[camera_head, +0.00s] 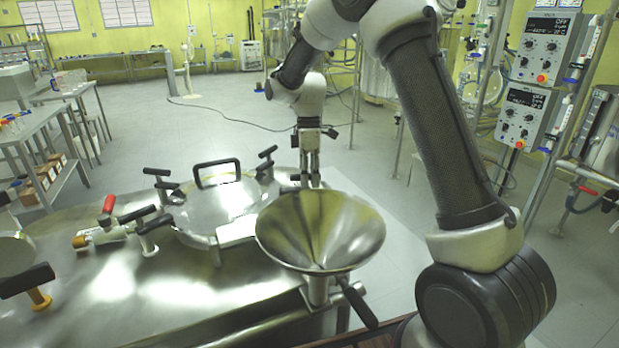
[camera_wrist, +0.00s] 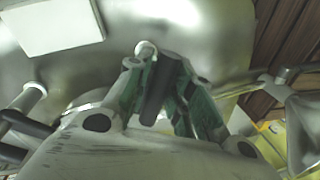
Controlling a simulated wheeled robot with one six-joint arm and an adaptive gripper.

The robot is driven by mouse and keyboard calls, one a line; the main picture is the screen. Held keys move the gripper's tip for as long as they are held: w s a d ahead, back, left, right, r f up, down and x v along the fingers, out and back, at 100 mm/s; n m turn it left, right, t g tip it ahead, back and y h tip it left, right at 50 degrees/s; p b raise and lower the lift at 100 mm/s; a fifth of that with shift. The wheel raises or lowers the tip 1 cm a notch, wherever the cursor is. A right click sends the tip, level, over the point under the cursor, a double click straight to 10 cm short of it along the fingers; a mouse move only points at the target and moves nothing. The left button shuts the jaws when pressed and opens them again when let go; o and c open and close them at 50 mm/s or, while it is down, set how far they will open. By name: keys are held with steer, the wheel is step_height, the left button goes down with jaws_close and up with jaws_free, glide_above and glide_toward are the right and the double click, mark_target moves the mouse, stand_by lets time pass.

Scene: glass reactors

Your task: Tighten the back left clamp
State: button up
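A round steel lid (camera_head: 215,205) with a black bar handle on top lies on the steel table. Clamps with black T-handles stand around it: one at the left (camera_head: 159,180), one at the back right (camera_head: 267,160) and one at the front left (camera_head: 150,228). My gripper (camera_head: 310,182) points down right of the lid, behind the funnel. A short black handle (camera_head: 298,177) shows beside its fingers. In the wrist view, a black bar (camera_wrist: 160,92) lies between the fingers of my gripper (camera_wrist: 163,58). Whether they press on it is unclear. The funnel hides what is below.
A wide steel funnel (camera_head: 320,230) stands close in front of my gripper, with a black lever (camera_head: 357,303) below it. A red-handled valve (camera_head: 108,208) lies left of the lid. Control boxes (camera_head: 540,50) are at the right. The floor behind the table is open.

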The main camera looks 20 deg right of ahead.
steer(key=o, duration=0.3)
steer(key=shift+s, duration=0.1)
steer(key=shift+r, duration=0.1)
step_height(320, 180, up, 12)
steer(key=w, duration=0.2)
steer(key=shift+w+d+f, duration=0.2)
steer(key=shift+d, duration=0.05)
